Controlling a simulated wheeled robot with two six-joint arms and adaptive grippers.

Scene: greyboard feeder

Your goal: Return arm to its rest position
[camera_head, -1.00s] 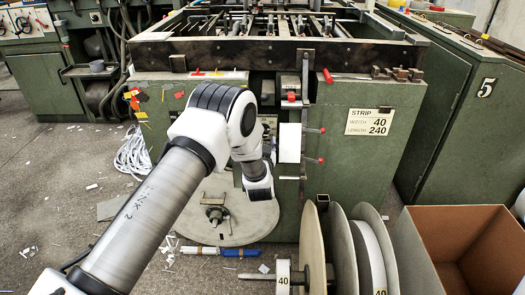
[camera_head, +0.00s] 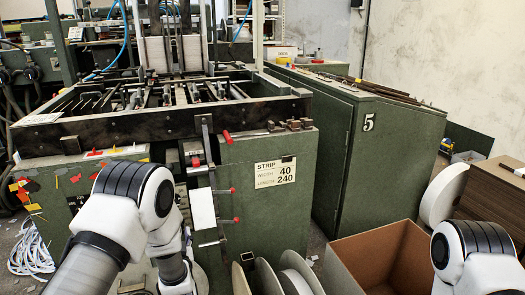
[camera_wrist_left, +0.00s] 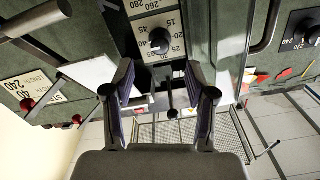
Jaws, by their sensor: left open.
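My left arm (camera_head: 130,200) comes in from the lower left in the head view and bends in front of the green strip machine (camera_head: 283,205). Its gripper is hidden there. In the left wrist view my left gripper (camera_wrist_left: 158,85) has its fingers spread apart, with nothing held between them. Beyond the fingertips is a dial with a black knob (camera_wrist_left: 159,39) and a numbered plate; I cannot tell how far away it is. My right arm (camera_head: 470,250) shows only in part at the lower right of the head view; its gripper is out of frame.
Red-tipped levers (camera_head: 228,222) stick out from the machine's front. A brown open box (camera_head: 350,255) stands on the floor between my arms, with reels (camera_head: 290,275) to its left. A green cabinet marked 5 (camera_head: 385,160) stands at the right.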

